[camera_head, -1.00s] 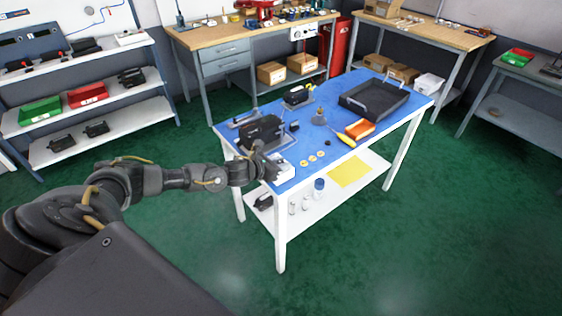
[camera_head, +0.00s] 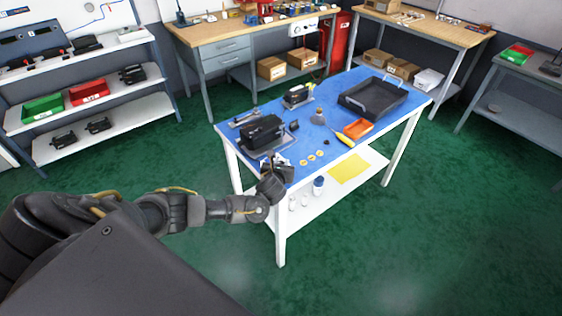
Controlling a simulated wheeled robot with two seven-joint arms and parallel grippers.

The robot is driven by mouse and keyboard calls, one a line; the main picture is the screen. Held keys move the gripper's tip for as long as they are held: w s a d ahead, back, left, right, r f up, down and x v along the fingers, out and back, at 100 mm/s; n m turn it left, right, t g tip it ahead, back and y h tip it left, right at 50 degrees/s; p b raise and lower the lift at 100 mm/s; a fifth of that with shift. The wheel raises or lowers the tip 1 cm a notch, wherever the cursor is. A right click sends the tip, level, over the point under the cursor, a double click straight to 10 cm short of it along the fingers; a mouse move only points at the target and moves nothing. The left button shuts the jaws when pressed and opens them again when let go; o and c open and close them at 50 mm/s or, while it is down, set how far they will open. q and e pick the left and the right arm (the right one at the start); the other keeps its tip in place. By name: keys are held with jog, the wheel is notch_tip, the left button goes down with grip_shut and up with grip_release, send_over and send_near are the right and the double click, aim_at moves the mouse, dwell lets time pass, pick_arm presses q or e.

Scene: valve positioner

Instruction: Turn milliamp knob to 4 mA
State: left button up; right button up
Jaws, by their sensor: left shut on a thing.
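My left gripper (camera_head: 276,164) is at the near left corner of the blue-topped table (camera_head: 330,158), pointing down. It is shut on what appears to be the milliamp knob of a small white box at that corner. The gripper and wrist cover nearly all of the box, so the knob, its scale and its setting are hidden. A black valve positioner (camera_head: 262,131) on a grey plate sits just behind the gripper, apart from it. My right gripper is not in view.
An orange bin (camera_head: 357,128), a yellow-handled screwdriver (camera_head: 344,138), a black tray (camera_head: 374,96) and several small round brass-coloured pieces (camera_head: 311,157) lie on the table. A smaller black device (camera_head: 297,96) stands at the back. Green floor is clear around the table.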

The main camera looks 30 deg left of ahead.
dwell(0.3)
pick_arm(q)
jog(key=shift+y, duration=0.3)
jog(key=o, duration=1)
jog(key=p+v, duration=0.2)
jog(key=v, duration=0.9)
jog(key=shift+w+r, duration=0.1)
